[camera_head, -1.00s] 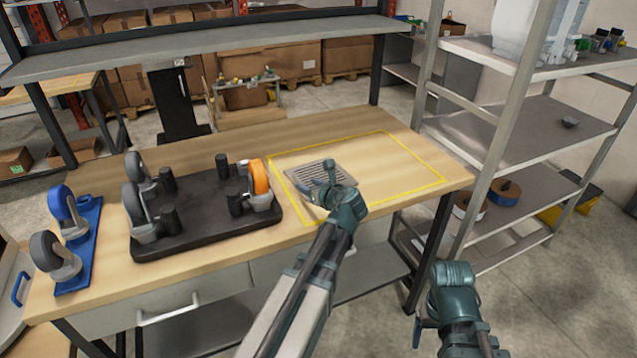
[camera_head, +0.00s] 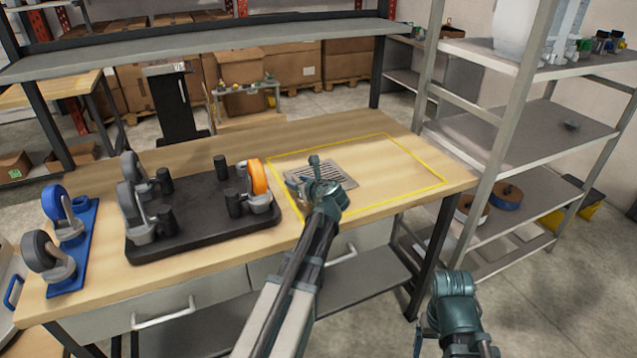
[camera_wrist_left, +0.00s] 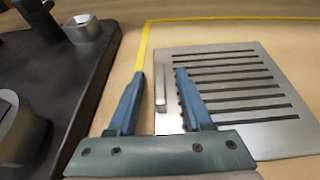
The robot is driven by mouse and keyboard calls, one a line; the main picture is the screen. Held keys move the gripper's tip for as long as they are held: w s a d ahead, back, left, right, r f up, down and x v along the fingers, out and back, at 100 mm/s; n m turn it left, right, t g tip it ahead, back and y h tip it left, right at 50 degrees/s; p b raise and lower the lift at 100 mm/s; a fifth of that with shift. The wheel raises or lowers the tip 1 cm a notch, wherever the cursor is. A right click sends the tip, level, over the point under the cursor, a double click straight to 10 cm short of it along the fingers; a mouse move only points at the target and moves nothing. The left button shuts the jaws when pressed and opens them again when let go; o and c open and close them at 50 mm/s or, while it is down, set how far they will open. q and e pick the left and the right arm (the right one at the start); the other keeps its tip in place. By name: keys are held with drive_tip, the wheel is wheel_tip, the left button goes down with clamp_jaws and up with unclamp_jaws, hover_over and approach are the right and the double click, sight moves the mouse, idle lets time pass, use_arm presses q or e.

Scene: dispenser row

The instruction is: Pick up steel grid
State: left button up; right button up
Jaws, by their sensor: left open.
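The steel grid (camera_head: 337,176) is a flat grey slotted plate lying on the workbench inside the yellow outline, near its left side. It fills the right of the left wrist view (camera_wrist_left: 235,88), with a raised bar along its left edge. My left gripper (camera_head: 312,176) is open over the left part of the grid and hides some of it. In the left wrist view its two fingers (camera_wrist_left: 155,90) stand on either side of the raised bar, apart from it. Whether they touch the plate I cannot tell. My right gripper (camera_head: 425,335) hangs low beyond the bench front; its jaws do not show clearly.
A black tray (camera_head: 185,235) with posts, grey casters and an orange-wheeled caster (camera_head: 259,178) stands just left of the grid. A blue base with casters (camera_head: 75,250) is farther left. The right part of the yellow outline (camera_head: 445,183) is clear. A metal shelf (camera_head: 500,150) stands right.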

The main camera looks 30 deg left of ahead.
use_arm(q)
clamp_jaws()
idle(1.4)
